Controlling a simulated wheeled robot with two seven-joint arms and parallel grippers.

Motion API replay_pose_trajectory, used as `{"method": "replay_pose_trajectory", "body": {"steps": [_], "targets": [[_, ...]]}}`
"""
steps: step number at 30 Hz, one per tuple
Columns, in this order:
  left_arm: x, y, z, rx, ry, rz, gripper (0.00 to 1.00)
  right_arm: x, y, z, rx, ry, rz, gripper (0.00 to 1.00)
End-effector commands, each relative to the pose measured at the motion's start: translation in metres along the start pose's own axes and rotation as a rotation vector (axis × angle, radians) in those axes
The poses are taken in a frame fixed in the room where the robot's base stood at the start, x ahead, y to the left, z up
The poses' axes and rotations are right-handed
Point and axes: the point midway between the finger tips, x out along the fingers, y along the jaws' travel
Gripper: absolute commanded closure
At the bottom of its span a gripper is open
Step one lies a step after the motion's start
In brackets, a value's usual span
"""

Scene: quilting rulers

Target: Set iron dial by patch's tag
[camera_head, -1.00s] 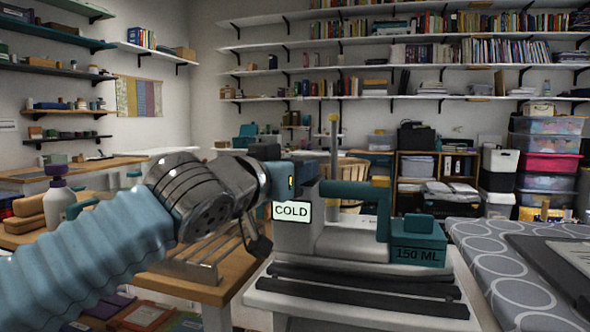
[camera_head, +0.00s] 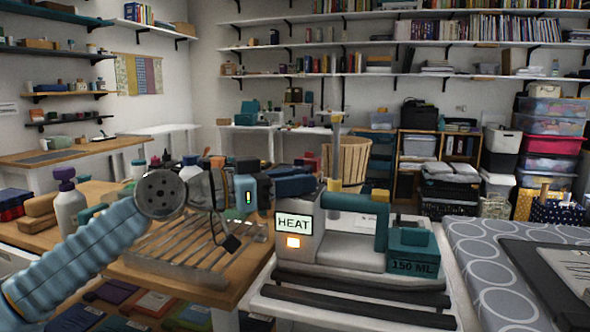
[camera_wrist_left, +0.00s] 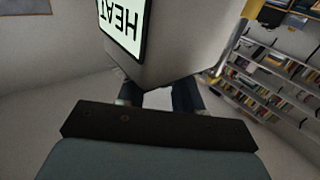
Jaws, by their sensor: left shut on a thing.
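The iron (camera_head: 340,225) is a pale grey and teal machine standing on dark rails. The fingers hide the dial. In the left wrist view the fingers (camera_wrist_left: 160,92) meet the grey body beside the display (camera_wrist_left: 123,22). I cannot make out the patch or its tag. My right gripper is out of view.
A slatted rack (camera_head: 190,255) on a wooden table stands left of the iron. A white bottle (camera_head: 68,208) is further left. A patterned ironing board (camera_head: 485,262) with a dark board (camera_head: 540,262) and paper is at the right.

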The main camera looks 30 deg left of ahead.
Motion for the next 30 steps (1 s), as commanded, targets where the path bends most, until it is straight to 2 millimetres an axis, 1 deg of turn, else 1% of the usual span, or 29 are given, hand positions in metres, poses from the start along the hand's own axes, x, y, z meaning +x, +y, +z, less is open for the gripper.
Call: {"method": "replay_pose_trajectory", "body": {"steps": [1, 6, 15, 21, 30], "targets": [[0.0, -0.001, -0.003, -0.003, 0.005, 0.046, 0.96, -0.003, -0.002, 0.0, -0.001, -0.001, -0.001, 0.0], [0.0, -0.004, -0.003, 0.0, 0.003, 0.185, 0.96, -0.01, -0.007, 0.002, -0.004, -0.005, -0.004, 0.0], [0.001, -0.006, -0.003, 0.001, 0.001, 0.357, 0.96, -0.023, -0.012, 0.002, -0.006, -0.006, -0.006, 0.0], [0.001, -0.008, -0.001, 0.002, 0.0, 0.412, 0.96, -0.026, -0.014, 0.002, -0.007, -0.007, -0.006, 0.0], [0.001, -0.008, 0.0, 0.003, 0.0, 0.431, 0.96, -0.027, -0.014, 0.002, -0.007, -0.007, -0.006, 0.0]]}}
